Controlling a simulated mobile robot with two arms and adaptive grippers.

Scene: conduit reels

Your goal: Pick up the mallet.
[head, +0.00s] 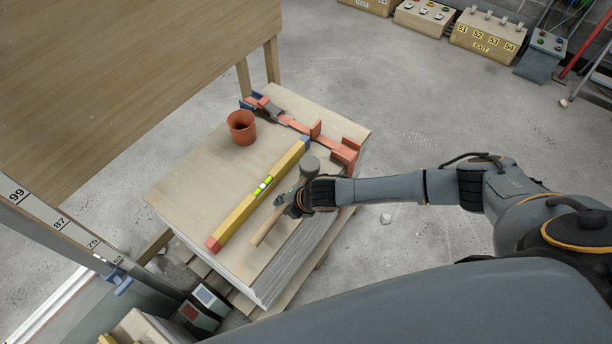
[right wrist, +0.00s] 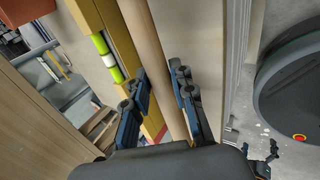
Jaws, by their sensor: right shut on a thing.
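The mallet has a grey head (head: 309,166) and a pale wooden handle (head: 263,229) that also shows in the right wrist view (right wrist: 147,35). It is over the right part of a stack of boards (head: 190,190), beside a yellow spirit level (head: 240,215). My right gripper (head: 291,205) is shut on the mallet's handle. In the right wrist view its two dark fingers (right wrist: 164,88) are on either side of the handle. I cannot tell whether the mallet touches the boards. A small dark shape low on the right there (right wrist: 270,152) looks like my left gripper, too small to read.
A terracotta pot (head: 242,127) and a red bar clamp (head: 300,127) are on the boards behind the level. A wooden table (head: 120,60) stands at the upper left. Yellow and grey control boxes (head: 485,38) line the back wall. Open concrete floor lies to the right.

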